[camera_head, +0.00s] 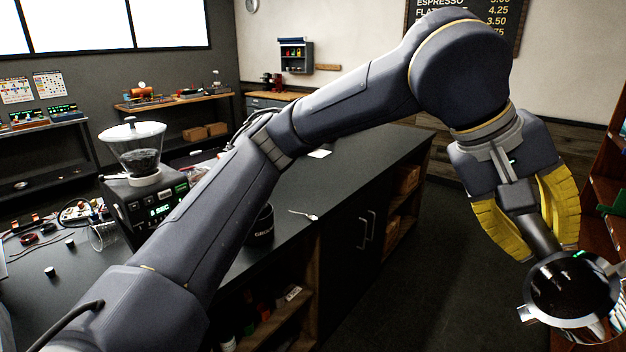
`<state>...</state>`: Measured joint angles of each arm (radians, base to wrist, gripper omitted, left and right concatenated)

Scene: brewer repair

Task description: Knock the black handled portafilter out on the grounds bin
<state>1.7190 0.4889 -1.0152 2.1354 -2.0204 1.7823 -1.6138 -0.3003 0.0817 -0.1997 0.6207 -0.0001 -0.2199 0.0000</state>
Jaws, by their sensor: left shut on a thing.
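My left gripper (543,245) has yellow fingers and hangs at the right of the head view, over the floor beyond the counter's end. It is shut on the portafilter's dark handle. The portafilter (570,287) has a round metal basket with side lugs, its open top turned toward me and dark inside. I cannot tell whether the dark inside is coffee grounds. A black cylindrical container (262,228) with a pale label stands on the counter, partly behind my left arm. I cannot tell whether it is the grounds bin. My right gripper is out of view.
A grinder (145,185) with a clear hopper stands on the dark counter (350,172) at left. A glass (102,236) and small parts lie beside it. A spoon (304,215) lies near the counter's edge. Shelves (608,150) stand at far right. Open floor lies between.

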